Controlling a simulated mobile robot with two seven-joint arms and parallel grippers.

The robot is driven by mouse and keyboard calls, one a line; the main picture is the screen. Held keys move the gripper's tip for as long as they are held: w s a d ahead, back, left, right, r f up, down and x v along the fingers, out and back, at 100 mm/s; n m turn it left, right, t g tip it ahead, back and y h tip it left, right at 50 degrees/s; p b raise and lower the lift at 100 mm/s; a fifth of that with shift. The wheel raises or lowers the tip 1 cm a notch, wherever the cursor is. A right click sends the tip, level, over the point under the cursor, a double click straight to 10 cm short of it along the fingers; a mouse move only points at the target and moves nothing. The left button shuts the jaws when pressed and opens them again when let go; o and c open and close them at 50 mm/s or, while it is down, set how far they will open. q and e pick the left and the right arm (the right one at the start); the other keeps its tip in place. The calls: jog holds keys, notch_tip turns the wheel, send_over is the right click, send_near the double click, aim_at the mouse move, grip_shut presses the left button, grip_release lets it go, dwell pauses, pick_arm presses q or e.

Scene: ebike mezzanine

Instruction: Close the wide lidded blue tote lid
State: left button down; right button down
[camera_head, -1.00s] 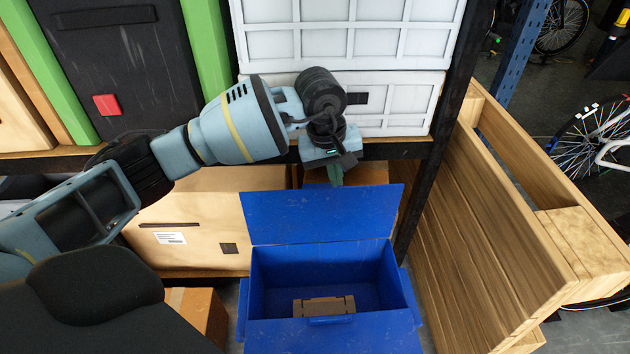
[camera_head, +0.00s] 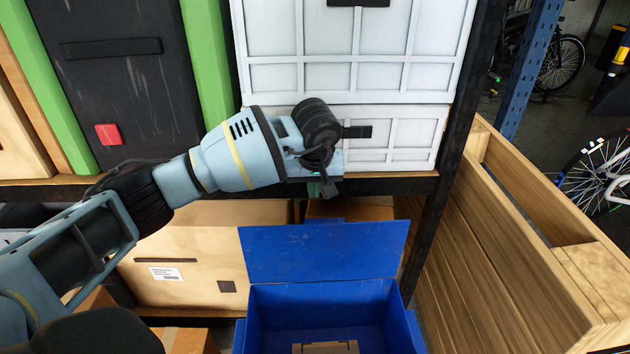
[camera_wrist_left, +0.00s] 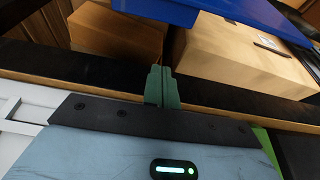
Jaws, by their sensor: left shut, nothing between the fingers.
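The wide blue tote (camera_head: 335,308) stands low at the bottom centre of the head view. Its lid (camera_head: 322,252) is open, raised at the back of the tote; part of its blue also shows at the top of the left wrist view (camera_wrist_left: 220,10). A brown cardboard piece (camera_head: 325,348) lies inside the tote, cut off by the frame. My left gripper (camera_head: 330,188) is shut and empty, just above and behind the lid's upper edge, in front of the shelf. Its closed fingers also show in the left wrist view (camera_wrist_left: 162,88). My right gripper is not in view.
A shelf beam (camera_head: 390,185) runs behind my gripper, with white crates (camera_head: 395,135) on it. A cardboard box (camera_head: 190,255) sits below at left. A wooden crate (camera_head: 520,245) stands right of the tote, behind a dark post (camera_head: 440,205).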

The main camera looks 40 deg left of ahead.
pick_arm(q)
jog(key=f, duration=0.1)
jog(key=s+d+f, duration=0.1)
jog(key=s+f, duration=0.1)
jog(key=shift+s+d+f, duration=0.15)
jog(key=shift+d+f, duration=0.1)
jog(key=shift+d, duration=0.15)
dwell(0.4)
